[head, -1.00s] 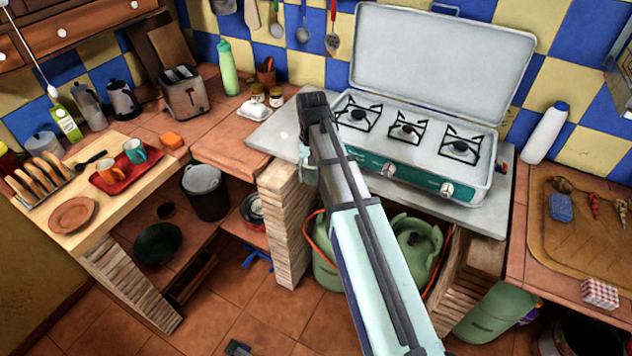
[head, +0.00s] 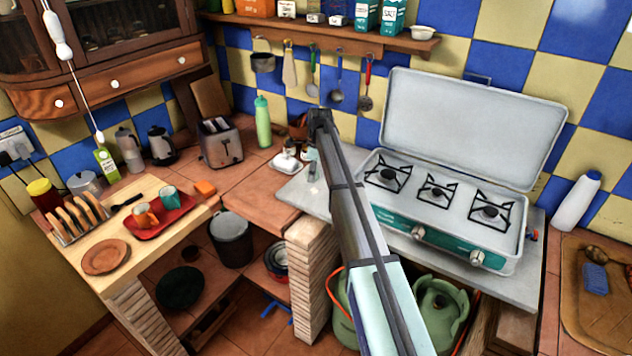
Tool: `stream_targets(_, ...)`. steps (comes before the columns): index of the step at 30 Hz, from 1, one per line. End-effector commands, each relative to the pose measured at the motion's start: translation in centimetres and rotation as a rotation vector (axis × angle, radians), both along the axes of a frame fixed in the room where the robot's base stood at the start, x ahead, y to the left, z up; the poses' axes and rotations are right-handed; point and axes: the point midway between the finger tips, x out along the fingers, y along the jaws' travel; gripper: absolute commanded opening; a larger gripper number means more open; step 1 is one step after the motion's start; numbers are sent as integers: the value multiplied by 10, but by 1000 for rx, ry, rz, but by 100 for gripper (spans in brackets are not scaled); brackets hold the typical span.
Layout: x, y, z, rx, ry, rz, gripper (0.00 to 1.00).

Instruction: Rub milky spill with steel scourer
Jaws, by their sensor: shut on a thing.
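My gripper (head: 312,162) points down over the left end of the grey slab, left of the stove. It is small and partly hidden by my own wrist. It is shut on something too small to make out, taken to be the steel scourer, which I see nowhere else. A pale, whitish patch (head: 314,189), likely the milky spill, lies on the slab just below the gripper in the picture. I cannot tell whether the gripper's load touches it.
A gas stove (head: 440,215) with raised lid stands right of my arm. A white butter dish (head: 286,162) and small jars are close left of the gripper. A green bottle (head: 263,122) and toaster (head: 220,145) stand behind. A blue sponge (head: 595,279) lies on the right tray (head: 575,318).

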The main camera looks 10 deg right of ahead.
Motion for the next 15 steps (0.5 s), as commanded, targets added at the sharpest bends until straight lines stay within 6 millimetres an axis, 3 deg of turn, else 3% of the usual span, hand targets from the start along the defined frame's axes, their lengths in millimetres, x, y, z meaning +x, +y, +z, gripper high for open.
stream_targets(4,11,1,-2,0,0,-91,27)
stream_targets(15,11,2,-29,-1,1,-105,27)
